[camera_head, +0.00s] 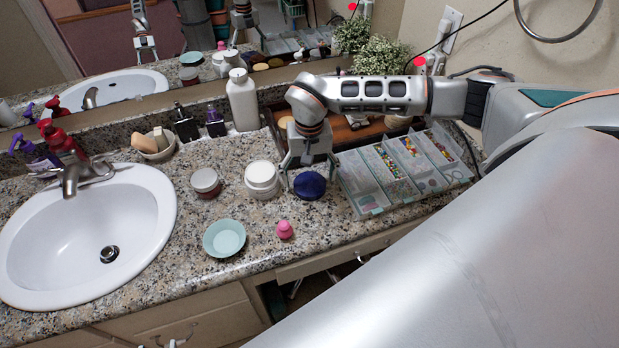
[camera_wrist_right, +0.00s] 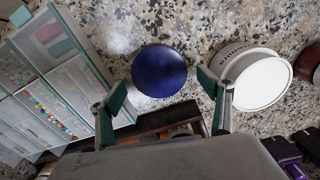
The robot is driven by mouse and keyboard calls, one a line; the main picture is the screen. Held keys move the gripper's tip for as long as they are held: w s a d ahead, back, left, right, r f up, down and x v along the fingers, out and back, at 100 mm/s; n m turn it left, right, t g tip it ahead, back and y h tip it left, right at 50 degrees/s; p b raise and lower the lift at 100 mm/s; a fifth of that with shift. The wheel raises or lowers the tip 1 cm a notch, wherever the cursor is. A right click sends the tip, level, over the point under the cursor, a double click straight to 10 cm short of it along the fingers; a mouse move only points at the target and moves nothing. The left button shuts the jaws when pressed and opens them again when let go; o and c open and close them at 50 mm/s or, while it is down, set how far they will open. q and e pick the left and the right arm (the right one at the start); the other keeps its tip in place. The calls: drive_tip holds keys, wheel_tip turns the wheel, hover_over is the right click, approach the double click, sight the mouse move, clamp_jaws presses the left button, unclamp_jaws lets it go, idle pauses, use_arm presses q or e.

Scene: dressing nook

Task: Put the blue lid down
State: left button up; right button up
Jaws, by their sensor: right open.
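The blue lid (camera_head: 309,187) lies flat on the granite counter, between the white jar and the bead organizer. It also shows as a dark blue disc in the right wrist view (camera_wrist_right: 159,71). My right gripper (camera_head: 309,173) is open above the counter at the lid. In the right wrist view its two fingers (camera_wrist_right: 160,92) stand apart on either side of the lid, with gaps showing between fingers and lid. Nothing is held. My left gripper is not directly in view.
A white jar (camera_head: 261,177) stands close left of the gripper; the organizer (camera_head: 345,180) is close right. A red-brown jar (camera_head: 205,182), teal dish (camera_head: 224,238) and pink item (camera_head: 284,229) stand nearby. The sink (camera_head: 90,240) is left. Bare counter lies in front of the lid.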

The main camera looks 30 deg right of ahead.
sight(309, 182)
wheel_tip(309, 182, up, 11)
idle(0.3)
drive_tip(key=shift+f, duration=0.1)
idle(1.4)
